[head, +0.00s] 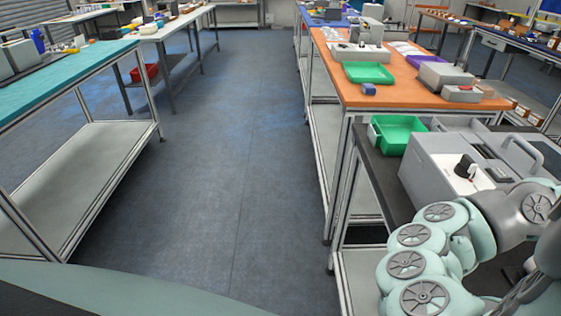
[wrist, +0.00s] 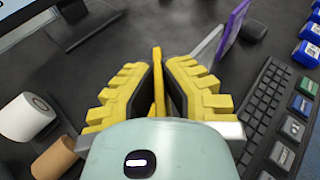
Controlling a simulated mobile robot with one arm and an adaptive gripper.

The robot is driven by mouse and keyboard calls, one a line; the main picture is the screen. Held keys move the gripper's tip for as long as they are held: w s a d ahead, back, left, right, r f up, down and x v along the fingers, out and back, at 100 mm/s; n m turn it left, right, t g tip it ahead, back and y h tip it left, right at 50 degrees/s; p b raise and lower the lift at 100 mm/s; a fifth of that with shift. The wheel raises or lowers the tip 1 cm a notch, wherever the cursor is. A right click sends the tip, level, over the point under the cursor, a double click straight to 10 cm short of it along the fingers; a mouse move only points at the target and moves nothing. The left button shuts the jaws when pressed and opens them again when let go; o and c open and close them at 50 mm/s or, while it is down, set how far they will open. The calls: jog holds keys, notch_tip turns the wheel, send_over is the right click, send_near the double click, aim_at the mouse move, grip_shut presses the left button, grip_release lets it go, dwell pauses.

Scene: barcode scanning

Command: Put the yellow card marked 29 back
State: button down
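In the wrist view my gripper (wrist: 158,72) has yellow ribbed fingers with dark inner pads. The fingers are shut on a thin yellow card (wrist: 158,80), seen edge-on and standing upright between the pads. Its number does not show from this angle. The card's lower part is hidden by the gripper body. Beyond the right finger a purple card-like panel (wrist: 232,32) stands upright, with a grey strip beside it. In the head view my arm is at the lower right, and neither the gripper nor the yellow card can be made out.
Around the gripper are a keyboard (wrist: 262,115), several blue boxes (wrist: 308,50), a white roll (wrist: 27,116), a brown roll (wrist: 55,158) and a monitor (wrist: 30,15). The head view shows an orange-topped bench (head: 335,85), a green tray (head: 400,130) and a clear floor aisle (head: 225,130).

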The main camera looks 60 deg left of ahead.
jog(key=shift+w+d, duration=0.15)
jog(key=shift+w+f, duration=0.15)
jog(key=shift+f, duration=0.25)
jog(key=shift+f+p, duration=0.3)
jog(key=shift+f, duration=1.15)
jog(key=shift+f, duration=0.15)
jog(key=c, duration=1.1)
grip_release()
jog(key=shift+c, duration=0.2)
